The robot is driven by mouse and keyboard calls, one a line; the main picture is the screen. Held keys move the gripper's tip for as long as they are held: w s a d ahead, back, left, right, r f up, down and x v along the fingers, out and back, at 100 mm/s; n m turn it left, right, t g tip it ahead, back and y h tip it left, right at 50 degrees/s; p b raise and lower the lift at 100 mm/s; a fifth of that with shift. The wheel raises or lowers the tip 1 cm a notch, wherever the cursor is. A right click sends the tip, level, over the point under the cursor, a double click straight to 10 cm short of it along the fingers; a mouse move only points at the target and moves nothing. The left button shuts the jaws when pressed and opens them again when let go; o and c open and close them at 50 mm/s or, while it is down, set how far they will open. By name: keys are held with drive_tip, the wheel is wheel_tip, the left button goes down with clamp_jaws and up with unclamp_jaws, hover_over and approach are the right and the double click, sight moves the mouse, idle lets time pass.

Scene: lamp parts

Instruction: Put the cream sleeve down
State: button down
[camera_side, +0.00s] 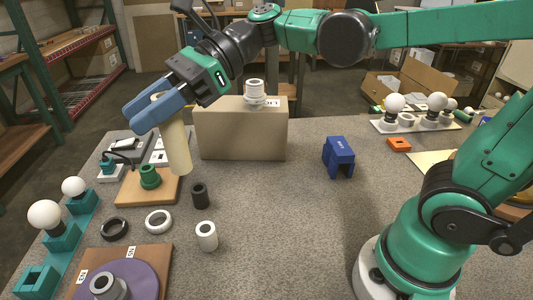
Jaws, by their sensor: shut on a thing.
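The cream sleeve (177,146) is a long, pale tube held by my gripper (160,108), whose blue fingers are shut on its upper part. The sleeve hangs nearly upright, tilted a little, with its lower end close to the wooden board with the green socket (149,177) in the picture. I cannot tell whether its lower end touches anything; it appears to be in the air above the table. The fingers hide part of the sleeve's top.
A tan box (240,130) with a white fitting on top stands behind. A black cylinder (200,195), white cylinder (206,236), white ring (158,221) and black ring (114,229) lie in front. A blue block (339,157) stands right. The middle table (275,215) is clear.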

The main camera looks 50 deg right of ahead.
drive_tip(key=s+a+r+n+g+h, duration=0.1)
drive_tip(key=s+a+n+g, duration=0.2)
drive_tip(key=s+n+g, duration=0.2)
drive_tip(key=s+a+r+n+g, duration=0.1)
drive_tip(key=s+a+n+g, duration=0.1)
drive_tip(key=s+n+g, duration=0.25)
wheel_tip(320, 180, down, 20)
drive_tip(key=s+g, duration=0.1)
drive_tip(key=c, duration=0.6)
unclamp_jaws()
drive_tip(key=shift+a+m, duration=0.1)
drive_tip(key=shift+m, duration=0.15)
drive_tip(key=shift+o, duration=0.2)
drive_tip(key=w+d+r+n+t+h, duration=0.2)
drive_tip(key=d+n+t+h, duration=0.2)
drive_tip(key=d, duration=0.3)
drive_tip(key=w+d+r+n+t+h, duration=0.2)
drive_tip(key=d+n+t+h, duration=0.2)
drive_tip(key=d, duration=0.3)
drive_tip(key=w+d+r+n+t+h, duration=0.2)
drive_tip(key=w+d+n+t+h, duration=0.1)
drive_tip(key=d+t, duration=0.3)
drive_tip(key=shift+d+n+h, duration=0.5)
drive_tip(key=shift+d, duration=0.3)
